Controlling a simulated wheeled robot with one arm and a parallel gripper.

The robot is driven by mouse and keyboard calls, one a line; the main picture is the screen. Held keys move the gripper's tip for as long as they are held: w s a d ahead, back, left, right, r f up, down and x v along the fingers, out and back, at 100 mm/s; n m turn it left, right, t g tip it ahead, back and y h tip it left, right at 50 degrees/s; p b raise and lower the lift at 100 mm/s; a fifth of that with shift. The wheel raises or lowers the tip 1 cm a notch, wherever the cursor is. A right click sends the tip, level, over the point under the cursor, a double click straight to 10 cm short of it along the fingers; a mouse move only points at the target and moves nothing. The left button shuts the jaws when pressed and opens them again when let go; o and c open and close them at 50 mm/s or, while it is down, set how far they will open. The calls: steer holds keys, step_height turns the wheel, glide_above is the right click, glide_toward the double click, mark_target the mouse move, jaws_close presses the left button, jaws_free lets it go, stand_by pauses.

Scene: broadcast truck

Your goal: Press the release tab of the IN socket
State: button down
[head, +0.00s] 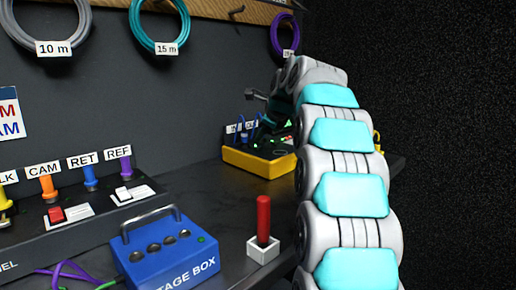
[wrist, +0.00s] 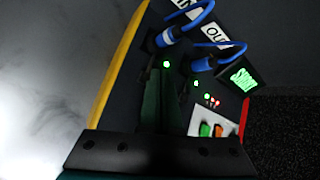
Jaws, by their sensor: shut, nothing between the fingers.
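A yellow-edged dark box (head: 262,163) stands at the far end of the bench, with two labelled sockets. In the wrist view, the box's yellow side (wrist: 118,62) is at left. Two blue plugs with looped cables sit in its sockets: one at upper left (wrist: 170,36) under a label cut off by the frame edge, and one (wrist: 202,64) by the OUT label (wrist: 214,31). My gripper (wrist: 168,72) is shut and empty, its dark green fingers over the box face just below the upper-left plug. I cannot make out a release tab or whether the fingertips touch anything.
The box also has a lit green display (wrist: 243,77), small lights and rocker switches (wrist: 212,130). A blue stage box (head: 165,252) and a red stick on a white base (head: 263,222) stand nearer on the bench. Coiled cables (head: 160,25) hang on the wall.

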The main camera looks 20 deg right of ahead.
steer(key=shift+f, duration=0.15)
steer(key=shift+f, duration=0.3)
